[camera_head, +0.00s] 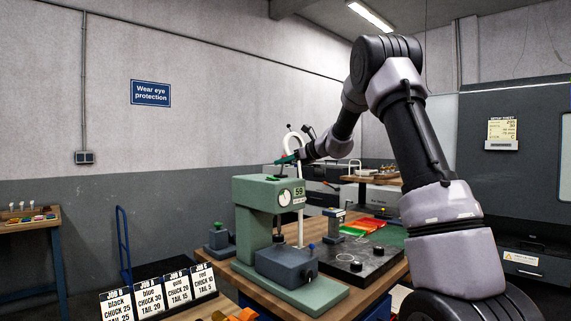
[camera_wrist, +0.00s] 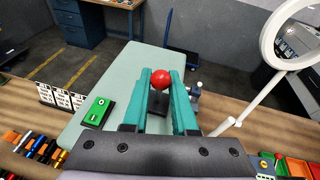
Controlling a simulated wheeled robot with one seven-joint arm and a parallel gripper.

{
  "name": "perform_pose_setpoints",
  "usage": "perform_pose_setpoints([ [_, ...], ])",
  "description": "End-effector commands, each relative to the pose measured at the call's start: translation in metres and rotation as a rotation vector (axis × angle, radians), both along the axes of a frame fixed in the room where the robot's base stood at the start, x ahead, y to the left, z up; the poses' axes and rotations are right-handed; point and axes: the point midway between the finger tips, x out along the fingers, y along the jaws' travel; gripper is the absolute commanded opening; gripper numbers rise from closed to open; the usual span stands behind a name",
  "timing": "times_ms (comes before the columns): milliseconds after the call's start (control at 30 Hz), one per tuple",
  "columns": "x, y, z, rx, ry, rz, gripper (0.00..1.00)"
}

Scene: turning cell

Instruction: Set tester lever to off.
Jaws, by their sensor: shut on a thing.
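The tester (camera_head: 257,195) is a pale green press-like machine with a round dial and a "59" label, standing on the wooden bench. Its flat green top (camera_wrist: 120,80) fills the middle of the wrist view. The tester lever (camera_wrist: 161,79) shows there as a red ball knob above a dark base. My gripper (camera_wrist: 162,75) has teal fingers on both sides of the knob and is shut on it. A green plate (camera_wrist: 98,112) with white marks lies left of the lever.
A white ring lamp (camera_wrist: 290,35) on a stalk stands close at the right of my gripper. Job cards (camera_head: 160,293) stand at the bench's front left. A grey-blue block (camera_head: 286,265) sits on the tester's base, with a black plate (camera_head: 357,262) to its right.

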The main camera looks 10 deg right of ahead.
Motion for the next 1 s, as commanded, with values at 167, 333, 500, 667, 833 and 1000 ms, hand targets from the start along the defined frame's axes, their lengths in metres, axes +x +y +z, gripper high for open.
perform_pose_setpoints([
  [167,0.01,0.007,0.004,-0.098,0.132,0.002,0.0],
  [333,0.018,0.012,0.005,-0.186,0.266,0.0,0.0],
  [500,0.025,0.017,0.003,-0.275,0.403,0.0,0.0],
  [667,0.03,0.019,0.0,-0.355,0.526,-0.003,0.0],
  [833,0.033,0.021,-0.002,-0.413,0.617,-0.002,0.0],
  [1000,0.034,0.022,-0.004,-0.453,0.68,-0.003,0.0],
])
